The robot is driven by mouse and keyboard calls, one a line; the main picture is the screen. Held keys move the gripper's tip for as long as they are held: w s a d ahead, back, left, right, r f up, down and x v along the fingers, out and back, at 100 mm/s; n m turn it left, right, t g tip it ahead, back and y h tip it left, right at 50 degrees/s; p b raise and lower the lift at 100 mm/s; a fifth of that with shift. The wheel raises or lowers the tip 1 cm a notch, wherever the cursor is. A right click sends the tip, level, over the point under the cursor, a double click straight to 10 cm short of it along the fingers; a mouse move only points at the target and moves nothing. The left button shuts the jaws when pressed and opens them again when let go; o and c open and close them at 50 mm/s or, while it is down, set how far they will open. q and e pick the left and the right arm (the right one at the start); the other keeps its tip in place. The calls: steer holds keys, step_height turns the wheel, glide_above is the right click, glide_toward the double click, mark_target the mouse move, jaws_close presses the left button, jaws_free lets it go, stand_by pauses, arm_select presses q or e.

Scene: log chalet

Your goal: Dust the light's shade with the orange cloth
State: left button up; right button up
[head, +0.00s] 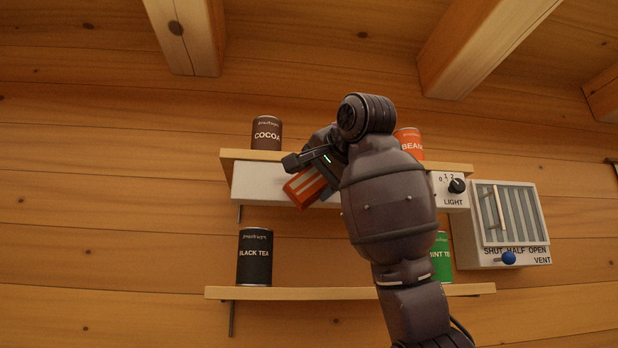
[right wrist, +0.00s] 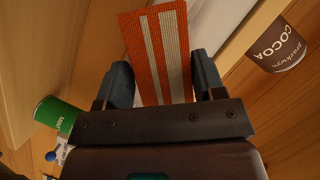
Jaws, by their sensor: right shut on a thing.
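The light's white shade (head: 258,184) is a long box under the upper shelf; its middle is hidden behind my right arm. It seems to show as a pale surface (right wrist: 222,28) beside the cloth in the right wrist view. My right gripper (head: 318,180) is shut on the orange cloth (head: 303,188), which has pale stripes and also shows between the fingers in the right wrist view (right wrist: 141,45). The cloth overlaps the shade's front in the head view; I cannot tell whether it touches. My left gripper is out of view.
The upper shelf (head: 236,155) bears a cocoa tin (head: 266,133) and a beans tin (head: 409,141). The lower shelf (head: 300,293) bears black tea (head: 255,256) and mint tea (head: 441,257) tins. A light knob (head: 457,186) and vent box (head: 512,225) are at the right.

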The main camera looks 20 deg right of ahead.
mark_target(266, 185)
steer(key=s+d, duration=0.3)
steer(key=d, duration=0.9)
steer(key=shift+s+d, duration=0.2)
steer(key=shift+s, duration=0.1)
stand_by(0.9)
steer(key=shift+w+a, duration=0.35)
steer(key=shift+a, duration=0.85)
steer(key=shift+w+a, duration=0.35)
steer(key=shift+a, duration=0.8)
steer(key=shift+w+a, duration=0.35)
steer(key=shift+a, duration=0.85)
steer(key=shift+w+a+p, duration=0.35)
steer(key=shift+w+a, duration=0.3)
steer(key=shift+a, duration=1.6)
steer(key=shift+w+a+p, duration=0.4)
steer(key=shift+w+a, duration=0.25)
steer(key=shift+a, duration=1.55)
steer(key=shift+w+a+p, duration=0.35)
steer(key=shift+w+a, duration=0.3)
steer(key=shift+a, duration=1.6)
